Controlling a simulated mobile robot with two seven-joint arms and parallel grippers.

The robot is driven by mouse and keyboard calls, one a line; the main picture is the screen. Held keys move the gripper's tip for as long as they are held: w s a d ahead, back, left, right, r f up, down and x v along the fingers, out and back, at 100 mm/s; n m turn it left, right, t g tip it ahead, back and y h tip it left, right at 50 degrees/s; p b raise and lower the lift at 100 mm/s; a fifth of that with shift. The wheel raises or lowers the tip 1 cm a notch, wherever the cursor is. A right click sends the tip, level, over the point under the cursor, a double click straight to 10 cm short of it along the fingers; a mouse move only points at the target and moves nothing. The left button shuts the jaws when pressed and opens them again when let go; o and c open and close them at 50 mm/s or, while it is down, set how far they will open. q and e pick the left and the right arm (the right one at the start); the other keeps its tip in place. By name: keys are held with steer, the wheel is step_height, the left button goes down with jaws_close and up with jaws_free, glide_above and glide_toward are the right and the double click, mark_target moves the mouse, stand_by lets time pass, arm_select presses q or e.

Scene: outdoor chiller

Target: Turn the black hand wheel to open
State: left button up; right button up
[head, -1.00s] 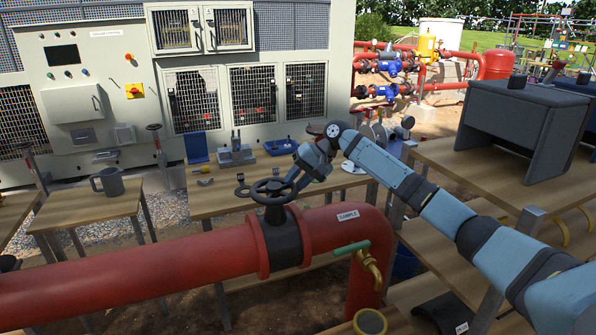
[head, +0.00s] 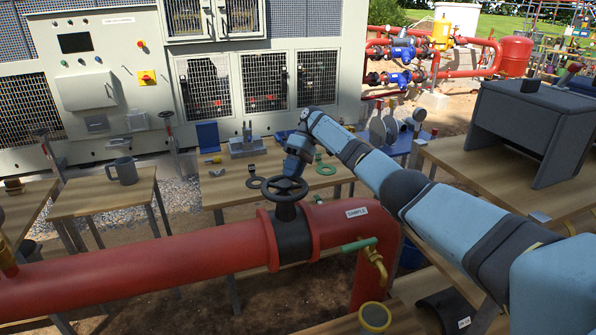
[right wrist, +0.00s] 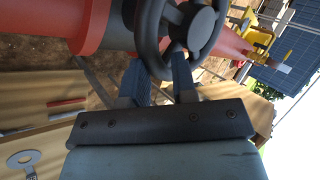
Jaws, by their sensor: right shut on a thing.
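The black hand wheel (head: 284,188) lies roughly level on a black valve body (head: 292,235) on the red pipe, left of the SAMPLE label. My right gripper (head: 292,174) reaches down to the far side of its rim. In the right wrist view, the wheel's hub (right wrist: 197,25) and spokes show close up. There the two blue fingers of my right gripper (right wrist: 160,68) stand on either side of the rim, shut on it. The fingertips are partly hidden behind the wheel. My left gripper is not in view.
The red pipe (head: 140,260) runs across the front and bends down at right, beside a green-handled brass tap (head: 374,258). Behind, a wooden table (head: 222,190) carries small parts. A grey jug (head: 122,171) stands on the left table. A dark box (head: 520,125) stands at right.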

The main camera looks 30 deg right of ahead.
steer(key=shift+w+a+f+n+g+p, duration=0.1)
steer(key=shift+w+a+n+g+p, duration=0.2)
steer(key=shift+a+n+g, duration=0.25)
steer(key=shift+f+n, duration=0.1)
steer(key=shift+n, duration=0.15)
steer(key=shift+f, duration=0.1)
steer(key=o, duration=0.9)
steer(key=shift+a, duration=0.1)
steer(key=shift+o, duration=0.2)
steer(key=shift+w, duration=0.1)
steer(key=shift+h, duration=0.3)
